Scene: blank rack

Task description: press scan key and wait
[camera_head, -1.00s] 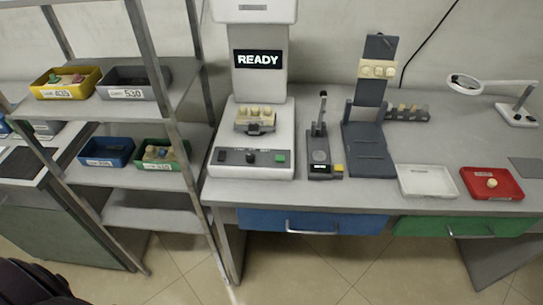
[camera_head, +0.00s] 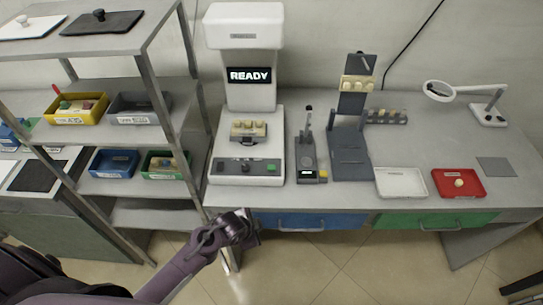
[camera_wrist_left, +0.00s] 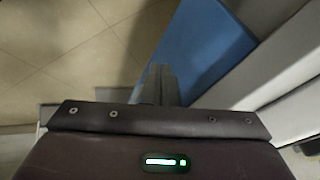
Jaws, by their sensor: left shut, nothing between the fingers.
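The white scanner machine (camera_head: 252,95) stands at the left end of the bench, its screen (camera_head: 249,75) reading READY. Its dark front panel (camera_head: 232,167) carries a row of controls, with a green key (camera_head: 272,168) at the right end; the small labels are too blurred to read. A holder with several cream pieces (camera_head: 248,130) sits on the machine's stage. My left gripper (camera_head: 250,226) is below the bench's front edge, in front of the blue drawer's left end and apart from the panel. Its fingers (camera_wrist_left: 158,84) are shut and empty in the left wrist view. My right gripper is out of view.
A grey shelf rack (camera_head: 150,100) with colored bins stands left of the bench. Right of the machine are a small dark lever device (camera_head: 308,150), a dark stand (camera_head: 349,150), a white tray (camera_head: 400,194) and a red tray (camera_head: 478,188). The blue drawer (camera_head: 345,221) lies under the bench edge.

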